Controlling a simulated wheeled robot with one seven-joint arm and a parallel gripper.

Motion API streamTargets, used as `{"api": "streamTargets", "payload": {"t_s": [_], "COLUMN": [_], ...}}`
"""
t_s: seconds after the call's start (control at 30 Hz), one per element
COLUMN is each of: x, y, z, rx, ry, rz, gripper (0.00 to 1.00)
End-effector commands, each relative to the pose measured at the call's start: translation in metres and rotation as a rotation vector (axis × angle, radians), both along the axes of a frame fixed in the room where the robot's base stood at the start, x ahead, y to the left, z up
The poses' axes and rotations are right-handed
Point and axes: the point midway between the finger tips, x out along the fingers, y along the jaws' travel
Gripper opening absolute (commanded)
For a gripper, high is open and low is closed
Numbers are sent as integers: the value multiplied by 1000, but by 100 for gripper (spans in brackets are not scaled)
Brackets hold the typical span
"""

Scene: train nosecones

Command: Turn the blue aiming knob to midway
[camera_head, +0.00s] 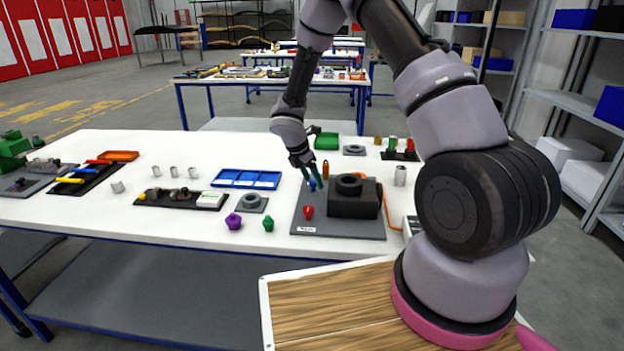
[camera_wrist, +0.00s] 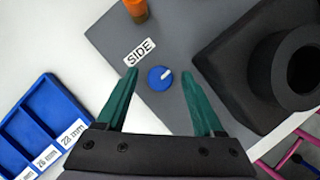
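The blue aiming knob (camera_wrist: 160,78) is a round dial with a white pointer mark. It sits on a grey board (camera_head: 334,226) beside a "SIDE" label (camera_wrist: 140,52). In the wrist view the pointer aims up and to the right. In the head view the knob (camera_head: 313,184) shows small near my fingertips. My gripper (camera_wrist: 158,75) is open, with its two green fingers apart on either side of the knob. I cannot tell whether the fingertips are level with it or above it; I see no contact. In the head view my gripper (camera_head: 312,180) points down over the board's back left part.
A black block with a round collar (camera_head: 352,196) stands right of the knob. A red knob (camera_head: 308,211) is nearer the front. An orange cylinder (camera_head: 325,170) stands behind. A blue tray (camera_head: 246,179) lies left. The white table (camera_head: 160,229) is clear at its front left.

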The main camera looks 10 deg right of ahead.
Motion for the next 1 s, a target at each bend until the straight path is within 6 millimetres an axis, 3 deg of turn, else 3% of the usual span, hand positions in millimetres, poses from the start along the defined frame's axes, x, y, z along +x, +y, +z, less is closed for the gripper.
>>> {"api": "streamTargets", "payload": {"t_s": [0.03,0.17,0.2,0.57,1.0], "x": [0,0,0,0,3], "y": [0,0,0,0,1], "z": [0,0,0,0,0], "rx": [0,0,0,0,0], "ry": [0,0,0,1,0], "rz": [0,0,0,-50,-384], "gripper": [54,4,0,0,0]}}
